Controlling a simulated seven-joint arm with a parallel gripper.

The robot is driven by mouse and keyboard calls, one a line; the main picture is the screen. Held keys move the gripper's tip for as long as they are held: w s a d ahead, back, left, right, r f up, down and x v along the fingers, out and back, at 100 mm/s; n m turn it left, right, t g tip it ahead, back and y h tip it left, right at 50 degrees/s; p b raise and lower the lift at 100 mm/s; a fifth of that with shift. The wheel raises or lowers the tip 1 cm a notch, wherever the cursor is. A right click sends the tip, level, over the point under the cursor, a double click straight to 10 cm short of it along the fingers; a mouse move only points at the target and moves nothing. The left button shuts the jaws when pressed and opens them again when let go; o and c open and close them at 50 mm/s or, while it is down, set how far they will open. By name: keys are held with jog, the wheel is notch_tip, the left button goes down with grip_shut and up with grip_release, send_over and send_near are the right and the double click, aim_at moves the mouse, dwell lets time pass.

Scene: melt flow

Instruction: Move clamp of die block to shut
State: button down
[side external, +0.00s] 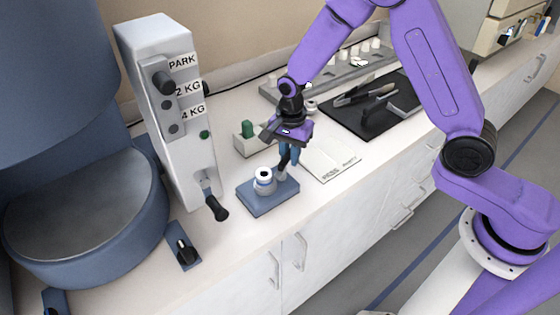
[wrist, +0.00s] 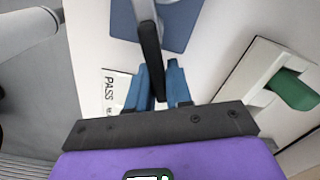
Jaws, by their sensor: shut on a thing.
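The die block (side external: 265,194) is a flat blue base near the front edge of the counter, with a short white cylinder (side external: 264,178) standing on it. Part of its blue base also shows at the top of the wrist view (wrist: 178,30). The clamp lever (wrist: 150,55) is a grey arm with a black handle that reaches from the block to my fingers. My gripper (side external: 286,160) points down at the back right of the block, and its blue fingers (wrist: 160,88) are shut on the black handle. The gripper partly hides the handle in the side view.
A white tester (side external: 172,130) marked PARK, 2 KG and 4 KG stands left, with a black-handled lever (side external: 217,208) low on it. A tray with a green plug (side external: 248,131) is behind the block. A PASS card (side external: 330,160) and a black mat (side external: 350,119) with tools lie right.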

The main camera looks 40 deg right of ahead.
jog(key=shift+s+m, duration=0.25)
jog(key=shift+m, duration=0.45)
jog(key=m, duration=0.1)
jog(key=s+m, duration=0.1)
jog(key=m, duration=0.1)
jog(key=shift+d, duration=0.1)
jog(key=c, duration=1)
grip_release()
jog(key=shift+c, duration=0.2)
notch_tip(320, 180, up, 8)
jog(key=shift+s, duration=0.1)
jog(key=o, duration=0.6)
jog(key=shift+c, duration=0.2)
